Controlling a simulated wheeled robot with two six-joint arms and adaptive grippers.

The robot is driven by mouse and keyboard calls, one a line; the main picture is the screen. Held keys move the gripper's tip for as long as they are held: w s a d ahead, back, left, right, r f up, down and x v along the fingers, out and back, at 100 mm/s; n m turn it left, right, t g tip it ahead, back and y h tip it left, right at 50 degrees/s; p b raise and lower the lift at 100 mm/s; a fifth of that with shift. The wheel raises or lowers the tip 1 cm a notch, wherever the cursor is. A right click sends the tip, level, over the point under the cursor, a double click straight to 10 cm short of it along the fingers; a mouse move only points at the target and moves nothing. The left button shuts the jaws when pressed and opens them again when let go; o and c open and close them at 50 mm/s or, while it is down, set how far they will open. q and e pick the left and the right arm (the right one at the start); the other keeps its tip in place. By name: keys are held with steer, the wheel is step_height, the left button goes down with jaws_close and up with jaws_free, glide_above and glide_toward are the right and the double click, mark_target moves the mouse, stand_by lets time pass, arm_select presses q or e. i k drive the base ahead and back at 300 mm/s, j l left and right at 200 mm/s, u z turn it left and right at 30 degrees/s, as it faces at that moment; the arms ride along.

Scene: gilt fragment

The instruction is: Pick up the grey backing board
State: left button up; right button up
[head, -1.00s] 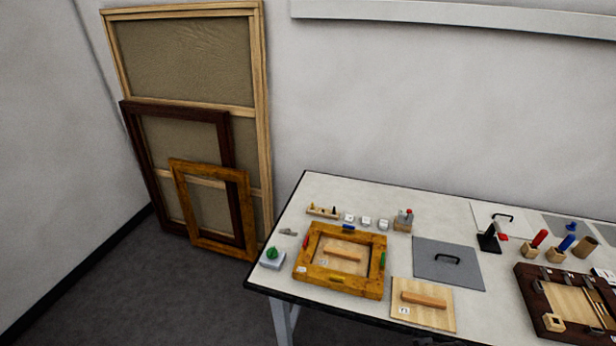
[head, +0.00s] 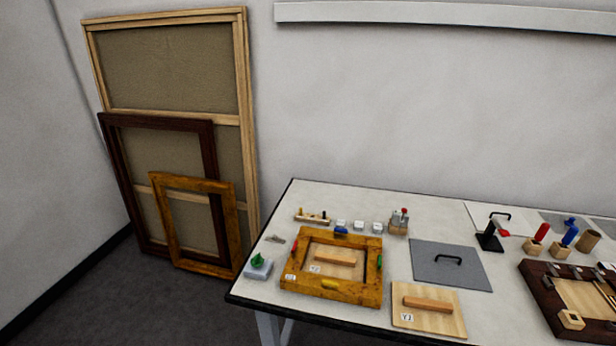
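The grey backing board (head: 435,272) is a flat grey square with a black arched handle (head: 447,260) near its middle. It lies flat on the white table, right of the gilt frame (head: 370,293) and behind a light wooden board. Nothing rests on it besides its handle. Neither of my grippers shows in the head view.
The white table (head: 360,195) fills the lower right. The wooden board (head: 450,319) with a wooden bar handle lies just in front of the grey board. A black stand (head: 489,241) is close behind it. A dark frame (head: 540,303) lies to the right. Empty frames (head: 205,182) lean on the wall.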

mark_target(448, 264)
steer(key=z, duration=1.25)
